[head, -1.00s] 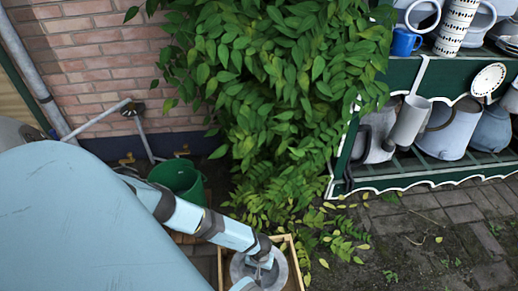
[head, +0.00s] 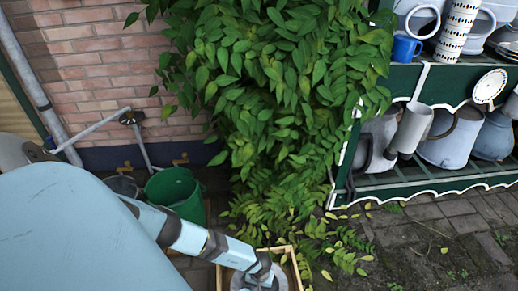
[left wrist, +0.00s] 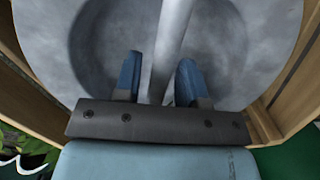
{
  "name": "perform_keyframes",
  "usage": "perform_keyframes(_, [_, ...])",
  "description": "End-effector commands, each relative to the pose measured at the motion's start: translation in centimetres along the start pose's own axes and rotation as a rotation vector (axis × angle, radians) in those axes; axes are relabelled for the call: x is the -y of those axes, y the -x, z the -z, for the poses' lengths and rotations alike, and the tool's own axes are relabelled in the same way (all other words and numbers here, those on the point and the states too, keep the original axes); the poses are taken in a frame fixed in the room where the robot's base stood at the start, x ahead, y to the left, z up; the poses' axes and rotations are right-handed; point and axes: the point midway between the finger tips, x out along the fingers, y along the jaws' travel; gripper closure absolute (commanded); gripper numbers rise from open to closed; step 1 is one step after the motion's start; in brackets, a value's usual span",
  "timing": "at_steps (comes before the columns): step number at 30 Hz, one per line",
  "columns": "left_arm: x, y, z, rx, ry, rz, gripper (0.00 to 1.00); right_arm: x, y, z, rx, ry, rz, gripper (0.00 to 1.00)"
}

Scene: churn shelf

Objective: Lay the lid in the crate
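The lid (left wrist: 90,50) is a round, mottled grey metal disc with a recessed middle and a bar handle (left wrist: 172,40) across it. It lies within the outline of the wooden crate (left wrist: 285,88), with crate walls on both sides. I cannot tell whether it rests on the bottom. My left gripper (left wrist: 158,72) has its blue fingers on either side of the handle, with a gap showing on each side. In the head view the lid (head: 241,282) shows partly at the bottom edge, inside the crate (head: 287,251), with my left arm above it. My right gripper is not in view.
A green bucket (head: 175,190) stands by the brick wall, left of the crate. A leafy bush (head: 290,90) hangs behind the crate. A green shelf (head: 400,82) with enamel pots stands at the right. Paving in front of the shelf is mostly clear.

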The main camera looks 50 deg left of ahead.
Motion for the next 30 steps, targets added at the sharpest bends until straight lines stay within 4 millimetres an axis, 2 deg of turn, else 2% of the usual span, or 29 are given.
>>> perform_keyframes(11, [0.1, 0.3, 0.0, -0.001, -0.001, 0.0, 0.58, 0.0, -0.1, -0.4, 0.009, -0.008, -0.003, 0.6])
perform_keyframes(16, [0.1, 3.6, 0.0, -0.002, -0.001, -0.001, 0.58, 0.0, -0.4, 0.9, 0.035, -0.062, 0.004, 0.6])
perform_keyframes(18, [0.1, 5.2, 0.0, -0.002, -0.002, 0.0, 0.58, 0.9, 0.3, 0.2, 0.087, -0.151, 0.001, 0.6])
perform_keyframes(24, [0.1, 9.4, 0.0, -0.002, -0.001, 0.0, 0.58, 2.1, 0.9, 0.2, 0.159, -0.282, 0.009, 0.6])
perform_keyframes(30, [0.0, 11.8, -0.1, 0.0, -0.001, 0.0, 0.58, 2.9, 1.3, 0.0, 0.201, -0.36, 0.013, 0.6])
